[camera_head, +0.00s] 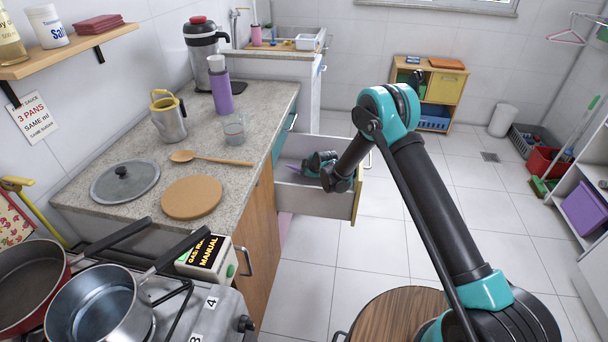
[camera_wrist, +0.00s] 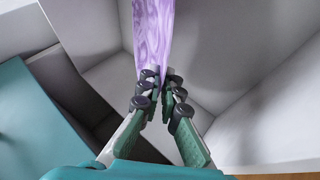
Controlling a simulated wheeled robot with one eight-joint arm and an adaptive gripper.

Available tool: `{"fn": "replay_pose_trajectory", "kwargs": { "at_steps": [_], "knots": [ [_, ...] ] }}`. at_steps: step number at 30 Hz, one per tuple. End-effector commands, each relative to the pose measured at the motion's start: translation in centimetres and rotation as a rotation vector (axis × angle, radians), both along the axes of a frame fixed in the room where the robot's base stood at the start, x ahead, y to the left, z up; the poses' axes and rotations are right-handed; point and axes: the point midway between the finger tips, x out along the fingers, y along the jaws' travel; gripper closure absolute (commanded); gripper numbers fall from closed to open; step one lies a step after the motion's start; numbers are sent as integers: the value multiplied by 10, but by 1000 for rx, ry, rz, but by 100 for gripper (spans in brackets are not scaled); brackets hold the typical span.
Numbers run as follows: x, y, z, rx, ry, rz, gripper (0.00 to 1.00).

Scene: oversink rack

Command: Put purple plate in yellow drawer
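The purple plate (camera_wrist: 154,32) shows edge-on in the wrist view, with a marbled surface. My gripper (camera_wrist: 161,82) has its fingers closed together on the plate's near edge. In the head view, my gripper (camera_head: 308,168) reaches down into the open drawer (camera_head: 318,202) below the counter, and only a small bit of purple shows beside it. The drawer has pale inner walls and a yellowish front edge. In the wrist view, the drawer's pale walls (camera_wrist: 245,110) surround the plate. Whether the plate touches the drawer floor cannot be told.
The counter (camera_head: 245,180) holds a cork mat (camera_head: 192,197), a pan lid (camera_head: 125,181), a wooden spoon (camera_head: 210,158), a glass (camera_head: 234,130) and a purple bottle (camera_head: 220,88). A stove with pans is at lower left. A round wooden stool (camera_head: 390,318) stands near me. Floor right of the drawer is clear.

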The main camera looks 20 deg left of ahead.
Motion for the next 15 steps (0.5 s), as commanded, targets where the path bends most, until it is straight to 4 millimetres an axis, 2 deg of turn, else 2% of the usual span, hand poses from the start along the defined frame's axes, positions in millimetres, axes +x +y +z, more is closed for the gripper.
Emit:
{"fn": "replay_pose_trajectory", "kwargs": {
  "at_steps": [3, 12, 15],
  "knots": [
    [0, 0, -12, 0, -1, 0, 100],
    [0, 0, -14, 0, -1, 0, 100],
    [0, 0, -14, 0, 0, 0, 85]
  ]
}}
